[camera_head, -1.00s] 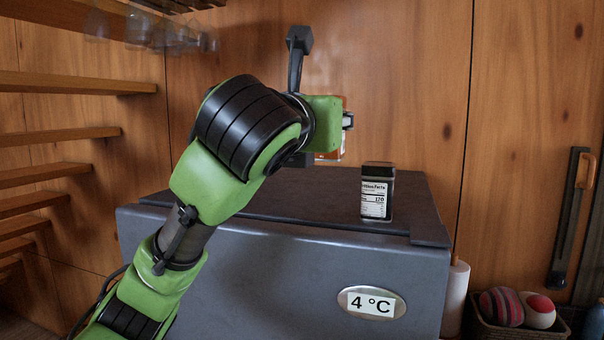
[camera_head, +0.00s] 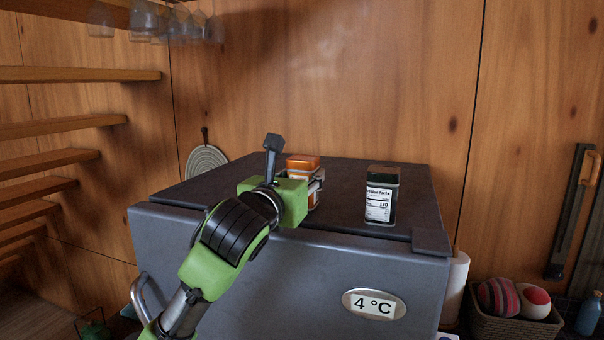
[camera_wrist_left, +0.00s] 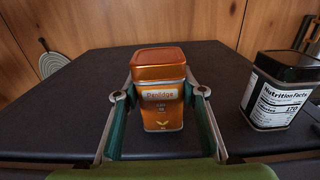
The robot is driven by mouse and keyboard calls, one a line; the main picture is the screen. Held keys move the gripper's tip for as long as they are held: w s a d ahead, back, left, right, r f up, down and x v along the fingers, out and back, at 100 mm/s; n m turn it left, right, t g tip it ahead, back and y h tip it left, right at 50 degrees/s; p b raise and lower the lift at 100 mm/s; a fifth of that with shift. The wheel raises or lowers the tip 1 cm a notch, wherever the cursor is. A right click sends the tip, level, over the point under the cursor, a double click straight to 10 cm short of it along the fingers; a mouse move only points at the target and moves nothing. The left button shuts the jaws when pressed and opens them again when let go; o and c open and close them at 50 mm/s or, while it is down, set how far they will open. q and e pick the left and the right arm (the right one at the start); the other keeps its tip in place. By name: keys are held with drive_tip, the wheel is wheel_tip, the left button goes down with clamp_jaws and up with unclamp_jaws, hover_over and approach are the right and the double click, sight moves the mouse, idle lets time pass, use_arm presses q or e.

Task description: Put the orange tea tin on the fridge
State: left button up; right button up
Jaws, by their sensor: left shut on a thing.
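The orange tea tin (camera_wrist_left: 160,95) is upright between the fingers of my left gripper (camera_wrist_left: 160,97), which is shut on it. In the head view the tin's orange lid (camera_head: 302,161) shows above my left gripper (camera_head: 318,190), whose body hides much of the tin. The tin is at the top of the grey fridge (camera_head: 250,254), over its dark top surface. Its base appears at or very near that surface; I cannot tell whether it touches. My right gripper is not in view.
A black tin with a nutrition label (camera_head: 382,195) stands on the fridge top to the right, apart from the orange tin. Open wooden shelves (camera_head: 70,121) are at the left, with hanging glasses (camera_head: 150,22) above. A paper roll (camera_head: 455,290) and a basket (camera_head: 515,328) are at the right.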

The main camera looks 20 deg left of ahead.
use_arm(q)
drive_tip(key=shift+s+f, duration=0.1)
drive_tip(key=shift+f, duration=0.15)
drive_tip(key=o, duration=1.3)
drive_tip(key=shift+f, duration=0.2)
drive_tip(key=shift+r, duration=0.15)
drive_tip(key=shift+s, duration=0.25)
drive_tip(key=s+b, duration=0.5)
drive_tip(key=s, duration=0.6)
drive_tip(key=shift+s+a, duration=0.1)
drive_tip(key=shift+s, duration=0.15)
